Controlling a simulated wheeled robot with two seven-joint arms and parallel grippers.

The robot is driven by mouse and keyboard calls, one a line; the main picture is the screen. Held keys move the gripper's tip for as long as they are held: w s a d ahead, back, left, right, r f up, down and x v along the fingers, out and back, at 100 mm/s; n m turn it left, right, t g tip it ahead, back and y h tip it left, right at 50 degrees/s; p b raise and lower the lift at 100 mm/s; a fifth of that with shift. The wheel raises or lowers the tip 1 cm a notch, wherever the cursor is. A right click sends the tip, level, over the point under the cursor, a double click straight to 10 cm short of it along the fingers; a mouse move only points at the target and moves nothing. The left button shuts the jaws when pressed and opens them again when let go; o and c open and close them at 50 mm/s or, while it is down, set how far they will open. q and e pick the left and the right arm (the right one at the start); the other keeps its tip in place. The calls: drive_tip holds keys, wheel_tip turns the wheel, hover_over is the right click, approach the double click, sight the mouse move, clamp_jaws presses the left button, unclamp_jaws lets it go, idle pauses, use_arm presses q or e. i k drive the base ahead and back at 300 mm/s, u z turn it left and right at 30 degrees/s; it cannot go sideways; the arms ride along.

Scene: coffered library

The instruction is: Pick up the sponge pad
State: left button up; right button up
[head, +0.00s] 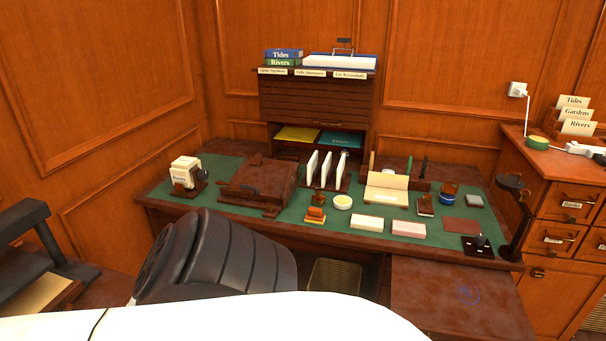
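A small round white dish with a pale yellow top (342,202) sits on the green desk mat (310,232) and looks like the sponge pad, though it is small and I cannot be certain. It lies flat near the middle of the desk, right of an orange-brown stamp-like block (315,215) and behind a cream-and-white block (367,223). Neither of my grippers shows in the head view.
Card dividers (325,168) and an open booklet (387,187) stand behind the dish. A black stand (517,215) is at the right edge. The pulled-out brown surface (450,300) is mostly bare.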

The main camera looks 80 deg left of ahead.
sight(316, 215)
drive_tip(key=u, duration=1.75)
drive_tip(key=i, duration=0.1)
drive_tip(key=z, duration=0.05)
